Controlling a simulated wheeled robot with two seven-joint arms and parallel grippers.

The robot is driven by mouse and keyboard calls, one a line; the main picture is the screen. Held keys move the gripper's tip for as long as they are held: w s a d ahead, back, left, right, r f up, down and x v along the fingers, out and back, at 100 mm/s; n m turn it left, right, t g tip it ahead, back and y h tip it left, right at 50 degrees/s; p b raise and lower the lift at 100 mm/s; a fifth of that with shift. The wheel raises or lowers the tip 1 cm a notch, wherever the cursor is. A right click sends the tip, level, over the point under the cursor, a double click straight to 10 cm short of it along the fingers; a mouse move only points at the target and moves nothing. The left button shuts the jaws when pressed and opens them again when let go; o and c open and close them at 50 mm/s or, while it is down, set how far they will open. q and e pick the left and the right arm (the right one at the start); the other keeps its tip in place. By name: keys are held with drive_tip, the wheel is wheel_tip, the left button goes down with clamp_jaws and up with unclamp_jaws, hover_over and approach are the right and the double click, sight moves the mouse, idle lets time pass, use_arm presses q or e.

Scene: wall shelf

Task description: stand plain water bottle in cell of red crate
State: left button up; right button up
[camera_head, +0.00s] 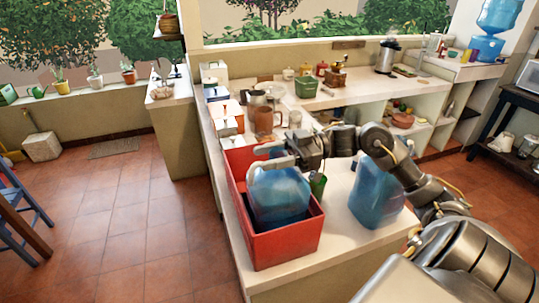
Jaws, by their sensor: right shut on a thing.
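A red crate (289,250) stands on the near end of the white counter. A large translucent blue water bottle (278,198) is upright inside it, its lower part hidden by the crate's front wall. My right gripper (268,158) is shut on the top of this bottle, coming in from the right above the crate. Whether the bottle's base rests on the crate floor cannot be seen. A second large blue bottle (372,198) stands on the counter to the right of the crate, partly behind my arm. My left gripper is not in view.
A small green bottle (318,184) stands just right of the crate. A brown mug (264,121) and white boxes (226,117) are on the counter behind it. A green basket (306,87) sits further back. Open tiled floor lies left of the counter.

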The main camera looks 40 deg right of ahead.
drive_tip(key=shift+f+b, duration=0.35)
drive_tip(key=shift+f, duration=0.3)
drive_tip(key=o, duration=1.5)
drive_tip(key=shift+r, duration=0.1)
drive_tip(key=shift+r, duration=0.2)
wheel_tip(320, 180, up, 3)
drive_tip(key=shift+f+b, duration=0.15)
drive_tip(key=shift+b, duration=0.75)
drive_tip(key=s+a+r+b, duration=0.2)
drive_tip(key=s+r, duration=0.1)
drive_tip(key=s+a+r+b, duration=0.3)
drive_tip(key=s, duration=0.1)
drive_tip(key=s+a+r+b, duration=0.2)
drive_tip(key=s+a+r, duration=0.1)
drive_tip(key=s+r, duration=0.1)
drive_tip(key=shift+s+b, duration=0.2)
drive_tip(key=shift+b, duration=0.1)
